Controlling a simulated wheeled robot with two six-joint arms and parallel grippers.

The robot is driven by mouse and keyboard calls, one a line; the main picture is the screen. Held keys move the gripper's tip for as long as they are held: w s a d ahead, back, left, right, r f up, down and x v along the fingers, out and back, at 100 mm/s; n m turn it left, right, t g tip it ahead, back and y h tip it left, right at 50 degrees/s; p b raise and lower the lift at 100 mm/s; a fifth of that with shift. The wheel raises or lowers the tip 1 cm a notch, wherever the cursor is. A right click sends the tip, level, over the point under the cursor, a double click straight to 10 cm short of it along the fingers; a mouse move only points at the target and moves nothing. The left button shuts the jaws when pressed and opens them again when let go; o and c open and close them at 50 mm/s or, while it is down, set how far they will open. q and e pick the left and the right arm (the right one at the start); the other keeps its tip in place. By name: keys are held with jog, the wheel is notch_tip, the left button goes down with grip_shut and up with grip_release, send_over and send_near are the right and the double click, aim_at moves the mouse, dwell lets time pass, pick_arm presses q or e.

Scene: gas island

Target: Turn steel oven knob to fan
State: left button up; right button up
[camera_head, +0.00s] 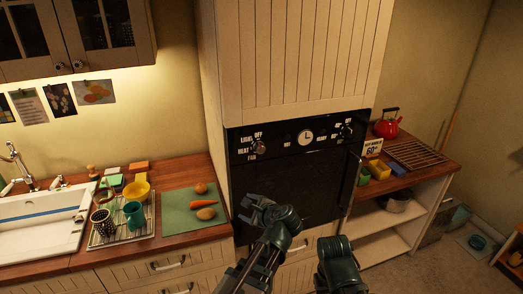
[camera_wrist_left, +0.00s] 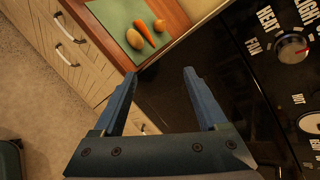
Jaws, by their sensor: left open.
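The black oven (camera_head: 290,190) has a control panel with two steel knobs. The left knob (camera_head: 258,147) has the labels LIGHT, OFF, HEAT and FAN around it. In the left wrist view this knob (camera_wrist_left: 291,48) sits at the upper right, with a red mark on the side away from the FAN label (camera_wrist_left: 253,46). My left gripper (camera_head: 258,205) is open and empty in front of the oven door, below the knob and apart from it. Its two jaws (camera_wrist_left: 160,76) are spread in the left wrist view. Part of my right arm shows at the bottom, without visible fingers.
A second knob (camera_head: 346,130) and a clock (camera_head: 306,137) are on the panel. A green mat (camera_head: 180,222) with vegetables lies on the left counter. A red kettle (camera_head: 387,124) stands on the right shelf. The space before the panel is clear.

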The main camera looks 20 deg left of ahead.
aim_at(261, 151)
pick_arm(q)
jog(key=w+d+r+m+t, duration=0.6)
jog(key=d+r+m+t, duration=0.15)
jog(key=r+m, duration=0.45)
jog(key=shift+m+g+y, duration=0.25)
jog(key=shift+m+y, duration=0.05)
jog(key=shift+y, duration=0.1)
jog(key=x, duration=0.4)
jog(key=f+x, duration=0.1)
jog(key=x, duration=0.8)
jog(key=shift+w+a+f, duration=0.15)
jog(key=shift+w+a, duration=0.1)
jog(key=shift+c, duration=0.2)
grip_shut()
